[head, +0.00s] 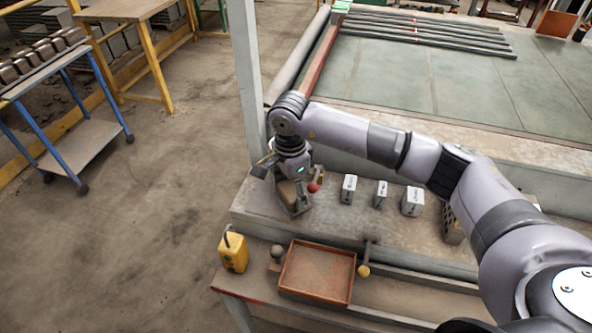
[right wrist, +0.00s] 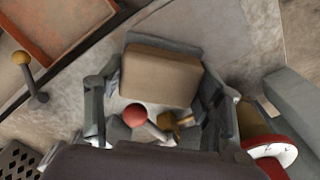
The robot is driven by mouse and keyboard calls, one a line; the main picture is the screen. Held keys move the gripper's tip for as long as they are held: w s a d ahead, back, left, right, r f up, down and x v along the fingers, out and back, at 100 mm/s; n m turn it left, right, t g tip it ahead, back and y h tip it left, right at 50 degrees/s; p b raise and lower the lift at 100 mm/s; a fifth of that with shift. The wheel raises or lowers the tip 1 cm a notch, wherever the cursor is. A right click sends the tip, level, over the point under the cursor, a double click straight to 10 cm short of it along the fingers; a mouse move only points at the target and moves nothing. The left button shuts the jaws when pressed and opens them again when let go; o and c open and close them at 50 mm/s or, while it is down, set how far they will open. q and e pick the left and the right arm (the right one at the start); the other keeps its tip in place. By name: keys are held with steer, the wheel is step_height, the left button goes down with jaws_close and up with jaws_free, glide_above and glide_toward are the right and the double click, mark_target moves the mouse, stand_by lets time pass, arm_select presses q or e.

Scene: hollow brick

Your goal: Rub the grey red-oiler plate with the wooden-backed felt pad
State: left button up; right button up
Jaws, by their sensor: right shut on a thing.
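My right gripper (head: 285,188) is low over the left end of the bench. In the right wrist view its fingers (right wrist: 163,88) are shut on a brown block, the wooden-backed felt pad (right wrist: 160,76). The pad also shows in the head view (head: 289,193), partly hidden by the gripper. Grey metal, seemingly the red-oiler plate (head: 297,209), shows under and beside the pad. A red ball (head: 313,187), which seems to be its oiler, sits at the gripper's right, with a brass-coloured fitting (right wrist: 176,124) near it. Whether pad and plate touch is hard to tell. My left gripper is not in view.
Three small labelled blocks (head: 380,193) stand right of the gripper, then a perforated brick (head: 452,224). In front are a yellow can (head: 233,254), a rusty tray (head: 317,273) and a yellow-knobbed tool (head: 364,268). A red-rimmed round thing (right wrist: 272,150) is close by the gripper.

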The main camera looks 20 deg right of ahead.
steer(key=r, duration=0.1)
steer(key=r+p, duration=0.1)
steer(key=r, duration=0.2)
steer(key=shift+w+a, duration=0.25)
steer(key=shift+a, duration=0.05)
steer(key=shift+d+r+p, duration=0.15)
steer(key=shift+r+p, duration=0.55)
steer(key=shift+r, duration=0.75)
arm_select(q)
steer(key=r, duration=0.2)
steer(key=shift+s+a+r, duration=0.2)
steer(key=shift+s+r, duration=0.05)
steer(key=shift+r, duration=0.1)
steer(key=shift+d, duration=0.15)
